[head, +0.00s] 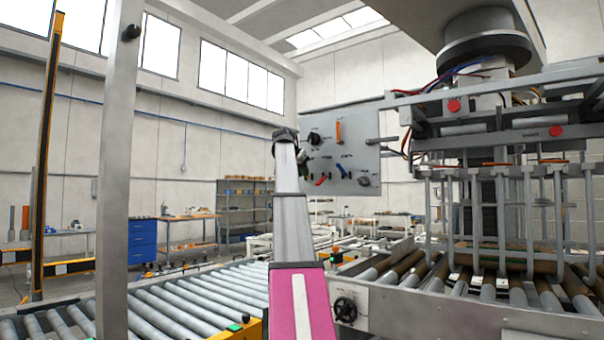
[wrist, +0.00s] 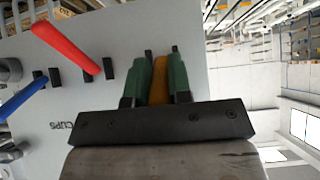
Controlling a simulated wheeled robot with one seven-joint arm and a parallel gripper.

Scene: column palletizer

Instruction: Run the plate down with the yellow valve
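A grey control panel (head: 350,152) stands ahead, with coloured levers on it. My gripper (head: 305,160) is at the panel's lower left in the head view. In the wrist view my gripper's green fingers (wrist: 160,80) stand on both sides of the yellow valve handle (wrist: 161,82), with no clear gap. The handle's far end is partly hidden between the fingers. The palletizer head (head: 490,137), with vertical bars hanging from it, is at the right above the rollers; I cannot tell which part is the plate.
A red lever (wrist: 68,48) and a blue lever (wrist: 22,98) are beside my gripper on the panel. An orange lever (head: 338,132) is higher up. A roller conveyor (head: 180,300) runs at lower left. A grey post (head: 118,170) stands at left.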

